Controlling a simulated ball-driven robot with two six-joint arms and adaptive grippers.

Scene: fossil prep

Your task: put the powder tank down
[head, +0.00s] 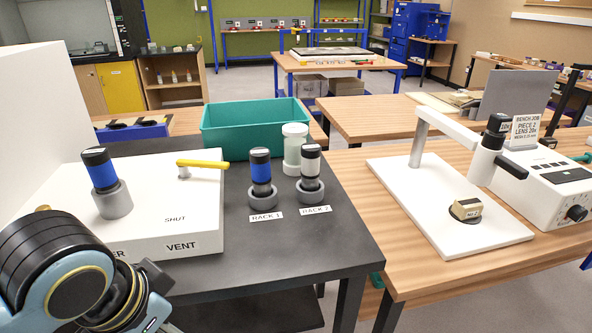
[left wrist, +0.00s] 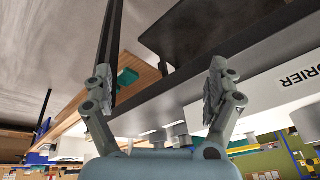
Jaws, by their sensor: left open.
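Three banded tanks with black ends stand upright. A blue-banded tank (head: 100,170) sits in a grey socket (head: 113,201) on the white box. Another blue-banded tank (head: 261,168) stands in the RACK 1 ring (head: 263,198), and a white-banded tank (head: 311,163) in the RACK 2 ring (head: 310,192). I cannot tell which is the powder tank. My left gripper (left wrist: 160,88) is open, with nothing between its fingers in the left wrist view. In the head view my left arm is at the lower left, in front of the white box. My right gripper is not in view.
The white box (head: 150,225) has a yellow lever (head: 203,163) and SHUT and VENT labels. A pale cylinder (head: 294,150) stands behind the racks, beside a green bin (head: 225,132). The dark bench top (head: 300,245) is clear in front. A microscope stand (head: 430,215) is at right.

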